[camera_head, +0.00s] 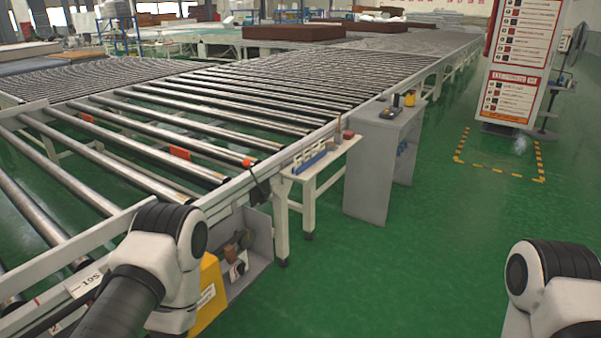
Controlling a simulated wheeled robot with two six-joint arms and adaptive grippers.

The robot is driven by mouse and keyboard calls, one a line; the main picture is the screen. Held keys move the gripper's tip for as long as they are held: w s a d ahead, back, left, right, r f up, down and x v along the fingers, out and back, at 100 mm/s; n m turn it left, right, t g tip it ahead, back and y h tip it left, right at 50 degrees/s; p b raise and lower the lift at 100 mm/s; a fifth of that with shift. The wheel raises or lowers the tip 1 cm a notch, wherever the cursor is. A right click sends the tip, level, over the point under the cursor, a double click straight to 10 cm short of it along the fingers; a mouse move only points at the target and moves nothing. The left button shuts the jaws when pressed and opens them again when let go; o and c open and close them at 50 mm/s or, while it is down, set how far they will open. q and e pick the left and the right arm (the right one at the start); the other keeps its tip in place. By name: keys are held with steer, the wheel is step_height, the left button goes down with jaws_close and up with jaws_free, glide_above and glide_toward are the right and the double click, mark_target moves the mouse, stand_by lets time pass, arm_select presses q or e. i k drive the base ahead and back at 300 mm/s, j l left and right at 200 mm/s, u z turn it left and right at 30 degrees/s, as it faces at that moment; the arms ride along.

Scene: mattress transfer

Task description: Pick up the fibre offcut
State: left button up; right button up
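A small, faint whitish patch (520,145) shows on the green floor inside the taped area at the right, below the sign. It is too small and blurred to tell whether it is the fibre offcut or a reflection. I see no other thing that is clearly the offcut. Parts of my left arm show at the lower left and of my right arm at the lower right. Neither gripper is in the frame, so I cannot see what they hold.
A roller conveyor (215,103) runs from the lower left to the back. A small side table (322,158) and a grey cabinet (372,168) stand along its right side. A sign board (518,62) stands at the right. Green floor (420,250) is clear between them.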

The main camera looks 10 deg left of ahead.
mark_target(230, 252)
steer(key=u, duration=1.1)
